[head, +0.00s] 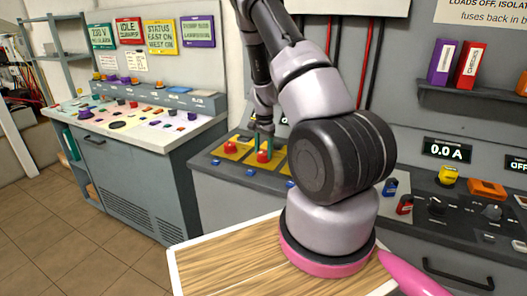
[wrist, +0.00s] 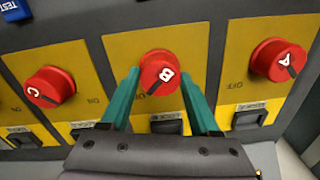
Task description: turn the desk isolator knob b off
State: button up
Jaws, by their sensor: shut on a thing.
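Knob B (wrist: 157,72) is a red round knob with a white letter B and a dark pointer line, on a yellow plate (wrist: 122,48) in the middle of the wrist view. My gripper (wrist: 160,82) has its two green fingers on either side of this knob and is shut on it. In the head view my gripper (head: 262,140) reaches down to the desk panel, and a red knob (head: 264,157) shows at its fingertips. The pointer line on knob B slants; its OFF and ON marks are hidden or unclear.
Red knob C (wrist: 50,87) and red knob A (wrist: 278,60) sit on yellow plates close on either side of knob B. A wooden tabletop (head: 215,262) is in front. A grey console (head: 150,150) stands at the left, and a control desk (head: 462,222) at the right.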

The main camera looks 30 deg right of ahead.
aim_at(264, 153)
jog(key=o, duration=1.4)
jog(key=shift+c, duration=0.2)
notch_tip(264, 153, up, 11)
jog(key=shift+s, duration=0.15)
jog(key=shift+f, duration=0.15)
